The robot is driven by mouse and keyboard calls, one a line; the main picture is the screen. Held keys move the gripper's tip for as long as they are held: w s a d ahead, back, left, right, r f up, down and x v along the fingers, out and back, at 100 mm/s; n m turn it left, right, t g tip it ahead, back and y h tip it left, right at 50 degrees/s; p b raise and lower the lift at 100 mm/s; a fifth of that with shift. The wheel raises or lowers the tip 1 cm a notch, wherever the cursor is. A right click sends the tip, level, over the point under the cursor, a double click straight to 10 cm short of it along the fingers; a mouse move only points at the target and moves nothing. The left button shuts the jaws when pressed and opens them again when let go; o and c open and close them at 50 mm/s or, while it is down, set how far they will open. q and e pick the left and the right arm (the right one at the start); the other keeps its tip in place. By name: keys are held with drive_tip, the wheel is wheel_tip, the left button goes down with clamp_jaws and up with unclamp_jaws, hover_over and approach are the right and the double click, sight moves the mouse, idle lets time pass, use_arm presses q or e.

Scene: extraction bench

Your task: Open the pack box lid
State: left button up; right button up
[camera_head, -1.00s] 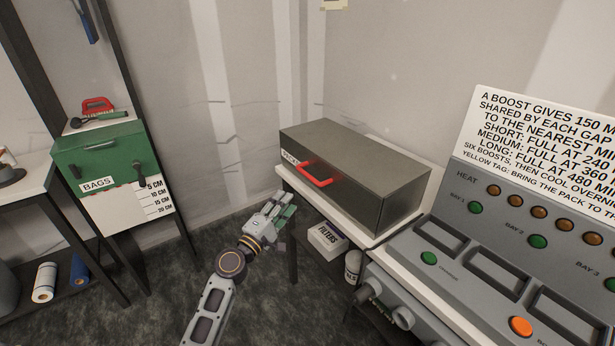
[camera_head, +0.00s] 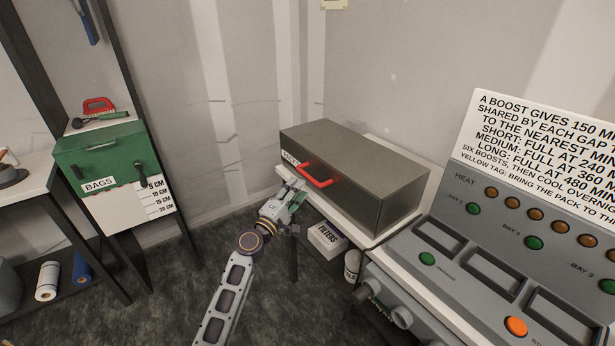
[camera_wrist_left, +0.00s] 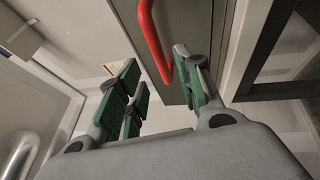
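The pack box (camera_head: 350,170) is a dark grey-brown metal box on a white-topped stand in the head view. Its lid looks closed. A red handle (camera_head: 318,177) sits on its front face; it also shows in the left wrist view (camera_wrist_left: 151,38). A label beside the handle is partly hidden by my gripper. My left gripper (camera_head: 293,190) is just in front of the box, lower left of the handle. In the left wrist view its green-padded fingers (camera_wrist_left: 165,95) are apart, with the end of the handle near the right finger. I cannot tell whether they touch. My right gripper is not in view.
A grey heating console (camera_head: 480,250) with buttons and bays stands at the right. A white FILTERS box (camera_head: 327,239) and a white bottle (camera_head: 352,265) sit below the stand. A green BAGS box (camera_head: 108,160) is at the left. Floor between is clear.

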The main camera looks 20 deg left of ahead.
sight(308, 175)
use_arm(q)
drive_tip(key=shift+p+x, duration=0.4)
drive_tip(key=shift+x, duration=3.2)
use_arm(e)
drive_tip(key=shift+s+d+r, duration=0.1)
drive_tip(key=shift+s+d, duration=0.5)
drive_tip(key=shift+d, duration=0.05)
use_arm(q)
drive_tip(key=shift+c, duration=0.2)
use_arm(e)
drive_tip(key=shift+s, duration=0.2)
use_arm(q)
clamp_jaws()
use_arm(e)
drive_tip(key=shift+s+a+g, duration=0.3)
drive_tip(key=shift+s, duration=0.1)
